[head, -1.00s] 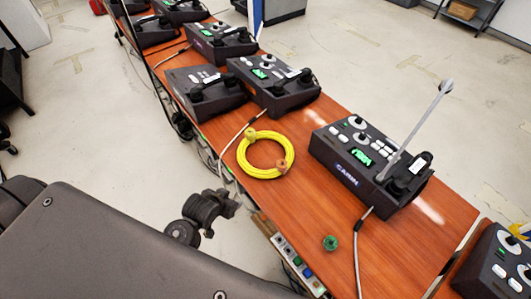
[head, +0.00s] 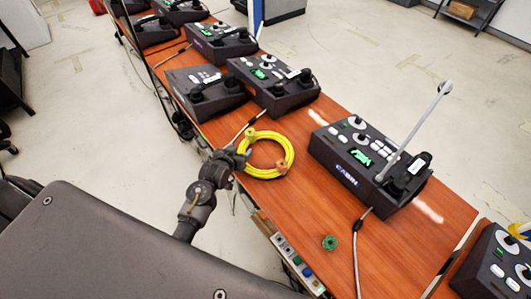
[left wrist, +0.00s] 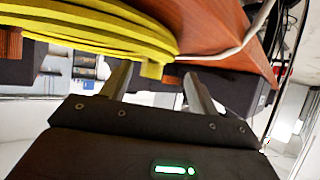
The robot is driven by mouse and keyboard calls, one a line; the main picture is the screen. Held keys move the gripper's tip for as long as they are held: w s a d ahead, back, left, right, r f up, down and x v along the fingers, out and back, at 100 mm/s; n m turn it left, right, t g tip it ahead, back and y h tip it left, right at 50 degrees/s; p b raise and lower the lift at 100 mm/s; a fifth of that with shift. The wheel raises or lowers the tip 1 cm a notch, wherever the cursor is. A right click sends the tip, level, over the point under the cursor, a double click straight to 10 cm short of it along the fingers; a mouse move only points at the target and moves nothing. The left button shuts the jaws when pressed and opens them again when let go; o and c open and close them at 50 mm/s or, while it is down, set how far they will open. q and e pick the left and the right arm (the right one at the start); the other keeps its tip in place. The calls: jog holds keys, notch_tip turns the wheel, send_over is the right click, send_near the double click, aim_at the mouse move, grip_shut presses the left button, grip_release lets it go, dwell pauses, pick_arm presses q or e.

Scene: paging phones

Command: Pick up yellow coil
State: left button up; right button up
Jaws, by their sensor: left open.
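The yellow coil (head: 287,153) lies flat on the brown wooden table (head: 300,220), with small brownish ties on it. My left gripper (head: 238,158) is at the table's near edge, at the left side of the coil. In the left wrist view the coil (left wrist: 100,30) fills the upper left, close beyond the fingers. The open left gripper (left wrist: 155,88) has its two fingers apart, with the coil's edge near the gap between them. I cannot tell whether they touch it. My right gripper is not in view.
A dark paging phone labelled CABIN (head: 350,165) with a tall microphone stands right of the coil. Another phone (head: 275,90) stands behind it. A green knob (head: 329,242) and a strip of coloured buttons (head: 295,262) are nearer. A grey cable (left wrist: 235,45) runs beside the coil.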

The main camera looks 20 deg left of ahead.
aim_at(243, 146)
pick_arm(q)
jog(key=shift+w+a+f, duration=0.1)
jog(key=shift+w+f, duration=0.1)
jog(key=shift+w, duration=0.35)
jog(key=shift+p+x, duration=0.55)
jog(key=shift+x, duration=1.65)
jog(key=shift+s+a+f, duration=0.1)
jog(key=shift+c, duration=0.4)
grip_shut()
